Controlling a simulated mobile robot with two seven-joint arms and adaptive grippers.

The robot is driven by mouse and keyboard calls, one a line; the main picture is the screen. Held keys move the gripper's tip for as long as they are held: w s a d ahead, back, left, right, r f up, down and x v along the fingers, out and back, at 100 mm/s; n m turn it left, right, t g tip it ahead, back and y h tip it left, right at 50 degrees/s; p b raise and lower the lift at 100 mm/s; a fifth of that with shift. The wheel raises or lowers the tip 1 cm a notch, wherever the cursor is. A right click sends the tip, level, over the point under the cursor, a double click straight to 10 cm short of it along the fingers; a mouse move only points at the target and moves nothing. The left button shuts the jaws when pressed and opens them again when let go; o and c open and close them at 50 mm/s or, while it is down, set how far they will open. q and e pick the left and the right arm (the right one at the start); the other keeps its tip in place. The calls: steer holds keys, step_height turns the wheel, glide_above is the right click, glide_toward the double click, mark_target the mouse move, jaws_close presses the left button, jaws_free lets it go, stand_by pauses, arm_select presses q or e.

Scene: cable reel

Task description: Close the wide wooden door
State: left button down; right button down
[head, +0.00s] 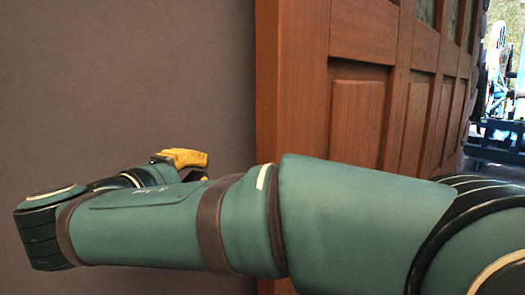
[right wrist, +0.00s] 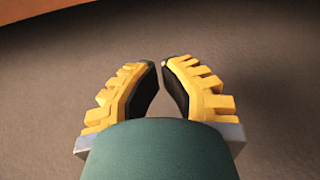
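The wide wooden door (head: 300,90) is reddish-brown with recessed panels and fills the middle and right of the head view. It stands at an angle, its near edge beside a plain grey-brown wall. My green right arm crosses in front of its lower part. My right gripper (head: 190,158) has yellow fingers and is left of the door's near edge, partly hidden behind the forearm. In the right wrist view my right gripper (right wrist: 159,65) has its fingertips almost together with nothing between them. A reddish-brown strip, likely the door (right wrist: 45,9), shows at that view's top left. My left gripper is out of view.
The plain grey-brown wall (head: 120,80) fills the left of the head view. Past the door's far edge at the right is a bright opening with dark rails and blurred equipment (head: 497,70). The surface beneath the fingers in the right wrist view is bare.

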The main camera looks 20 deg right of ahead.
steer(key=w+d, duration=0.3)
steer(key=d, duration=0.6)
steer(key=shift+d+r+p, duration=0.3)
steer(key=shift+r, duration=0.1)
steer(key=shift+s, duration=0.1)
stand_by(0.3)
